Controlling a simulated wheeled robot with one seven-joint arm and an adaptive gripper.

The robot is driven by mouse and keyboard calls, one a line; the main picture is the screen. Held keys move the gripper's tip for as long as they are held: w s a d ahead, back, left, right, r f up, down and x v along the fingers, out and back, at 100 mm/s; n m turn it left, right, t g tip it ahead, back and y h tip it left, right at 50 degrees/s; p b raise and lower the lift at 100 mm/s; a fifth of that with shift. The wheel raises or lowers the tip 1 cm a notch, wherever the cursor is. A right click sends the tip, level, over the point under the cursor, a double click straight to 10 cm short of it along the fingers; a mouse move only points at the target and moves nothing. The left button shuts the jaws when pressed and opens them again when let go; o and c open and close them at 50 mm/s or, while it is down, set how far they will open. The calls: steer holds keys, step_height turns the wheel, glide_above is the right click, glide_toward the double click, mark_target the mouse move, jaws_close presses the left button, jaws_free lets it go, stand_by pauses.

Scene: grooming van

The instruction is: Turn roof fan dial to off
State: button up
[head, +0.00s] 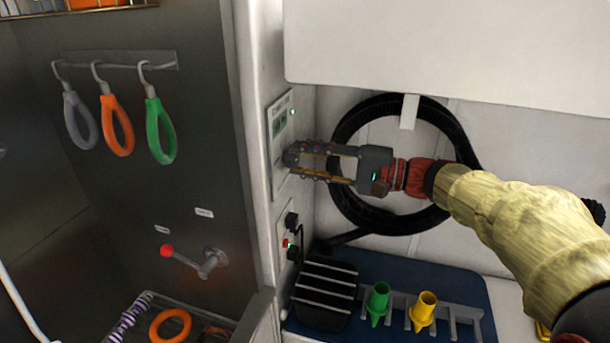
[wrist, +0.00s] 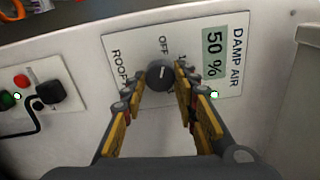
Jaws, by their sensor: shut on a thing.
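The roof fan dial (wrist: 160,75) is a dark round knob on a white panel (wrist: 118,60) in the wrist view, with "OFF" and "ROOF" lettering beside it. My gripper (wrist: 160,80) has its two yellow-and-grey fingers on either side of the dial and is shut on it. A light mark on the dial's face points roughly toward the "OFF" lettering, but its exact setting is hard to tell. In the head view my gripper (head: 290,158) reaches left to the panel (head: 280,125) on the wall, and its fingers hide the dial.
The panel also has a "DAMP AIR 50 %" display (wrist: 214,52). A smaller plate with a red button (wrist: 21,81) and black plug (wrist: 50,91) is nearby. A coiled black hose (head: 350,125) hangs behind my gripper. Coloured loops (head: 117,130) hang at left.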

steer(key=shift+f+n+b, duration=0.15)
steer(key=shift+n+b, duration=0.45)
steer(key=shift+b, duration=0.1)
steer(key=o, duration=1.1)
steer(key=shift+o, duration=0.3)
steer(key=shift+d, duration=0.1)
steer(key=v, duration=1.1)
steer(key=shift+s+d, duration=0.15)
steer(key=shift+d, duration=0.25)
